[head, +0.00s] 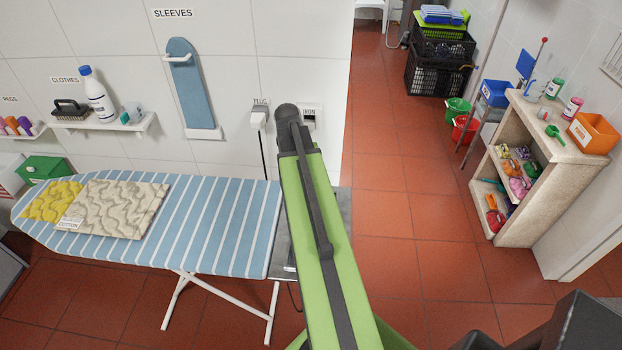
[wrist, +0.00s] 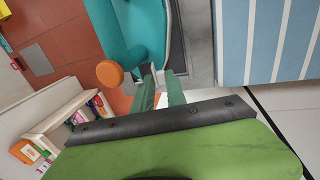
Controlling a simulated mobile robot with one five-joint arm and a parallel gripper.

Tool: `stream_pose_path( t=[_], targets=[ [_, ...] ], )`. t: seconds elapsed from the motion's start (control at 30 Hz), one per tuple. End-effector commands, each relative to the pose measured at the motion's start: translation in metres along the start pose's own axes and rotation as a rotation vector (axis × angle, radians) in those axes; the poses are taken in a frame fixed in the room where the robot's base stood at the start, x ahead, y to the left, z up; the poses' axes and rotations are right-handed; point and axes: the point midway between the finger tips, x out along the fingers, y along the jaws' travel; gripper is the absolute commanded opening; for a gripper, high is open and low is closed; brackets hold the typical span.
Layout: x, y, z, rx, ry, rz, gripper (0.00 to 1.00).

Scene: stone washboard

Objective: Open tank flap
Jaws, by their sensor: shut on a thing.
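A teal iron (wrist: 135,30) shows in the wrist view, at the top middle, with a round orange knob (wrist: 110,73) on its near end. My gripper (wrist: 160,80) has its two green fingers close together at the near end of the iron, to the right of the orange knob. It is shut on a small pale part there, which seems to be the tank flap (wrist: 156,74). The fingers hide most of this part, and I cannot tell how far it is tilted. In the head view my own arm hides the iron and my gripper.
The striped ironing board (head: 225,225) has a grey metal rest (head: 338,215) at its right end; a patterned cloth (head: 120,208) lies on its left part. A stone shelf (head: 545,130) with bottles and bins stands at right. The red tiled floor between is clear.

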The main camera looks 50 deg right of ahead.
Motion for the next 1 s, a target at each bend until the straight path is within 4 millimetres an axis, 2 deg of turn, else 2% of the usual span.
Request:
stream_pose_path(
  t=[0.3,0.87,0.9,1.0],
  targets=[
    [0.0037,-0.0072,0.0005,0.000,-0.003,0.124,0.00],
    [0.0022,-0.0072,0.0007,0.003,-0.002,0.151,0.00],
    [0.0022,-0.0072,0.0007,0.003,-0.002,0.151,0.21],
    [0.0021,-0.0073,0.0005,0.003,-0.001,0.151,0.34]
  ],
)
